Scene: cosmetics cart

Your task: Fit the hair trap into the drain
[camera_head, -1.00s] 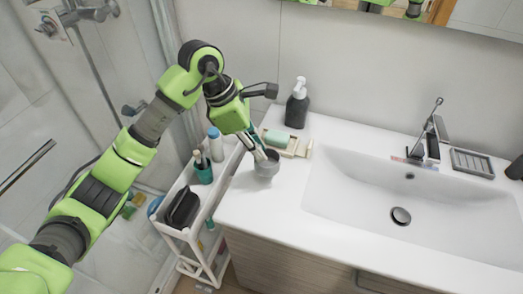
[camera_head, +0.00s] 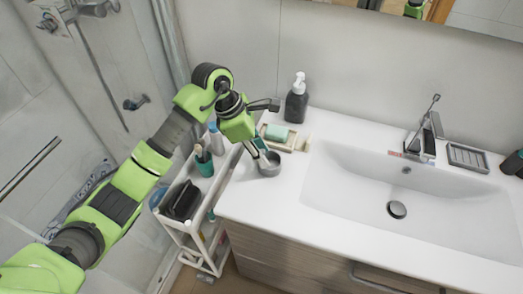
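A small round grey metal cup (camera_head: 271,168) stands at the left end of the white counter. My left gripper (camera_head: 262,155) points down at it from above, with its fingertips at or just inside the cup's rim. The fingers are narrow and close together, and I cannot tell whether they are open or hold something. I cannot make out a separate hair trap; anything inside the cup is hidden. The drain (camera_head: 397,209) is a round metal fitting in the basin floor, well to the right of my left gripper. My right gripper is not in view.
A soap dish (camera_head: 294,149) with a green soap bar (camera_head: 277,133) and a dark pump bottle (camera_head: 297,104) stand behind the cup. A white cart (camera_head: 187,226) stands left of the counter. The basin (camera_head: 350,195) is empty; the tap (camera_head: 422,138) rises behind it.

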